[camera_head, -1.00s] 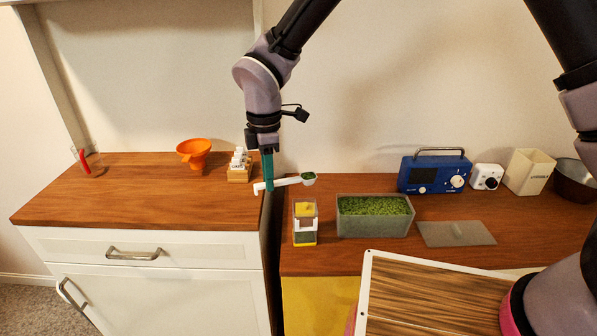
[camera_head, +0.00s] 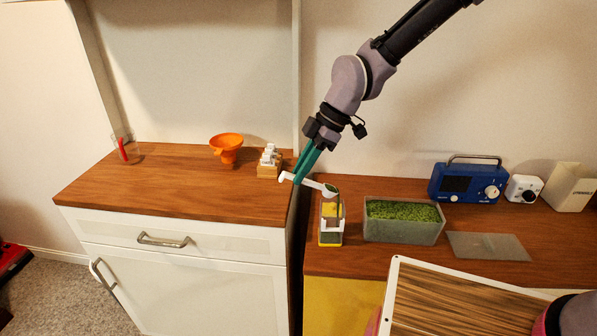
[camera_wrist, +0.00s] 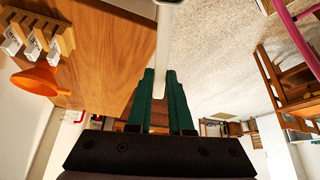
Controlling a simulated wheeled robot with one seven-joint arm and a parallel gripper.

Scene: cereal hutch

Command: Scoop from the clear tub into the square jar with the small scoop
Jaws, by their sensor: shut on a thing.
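My gripper (camera_head: 299,176) has green fingers and is shut on the handle of the small white scoop (camera_head: 308,182). In the wrist view, the fingertips (camera_wrist: 160,78) close around the pale handle (camera_wrist: 166,35). The scoop's bowl (camera_head: 330,189) shows green and sits over the square jar (camera_head: 331,225), seemingly tilted. A dark streak shows just below the bowl; I cannot tell whether it is falling contents. The jar has yellow and white parts and stands upright on the right counter. The clear tub (camera_head: 404,230), open and holding green bits, stands right of the jar.
A flat grey lid (camera_head: 488,246) lies right of the tub. A blue radio (camera_head: 466,184), a white timer (camera_head: 524,188) and a cream container (camera_head: 570,187) stand behind. An orange funnel (camera_head: 227,147) and a small wooden rack (camera_head: 269,167) stand on the left counter.

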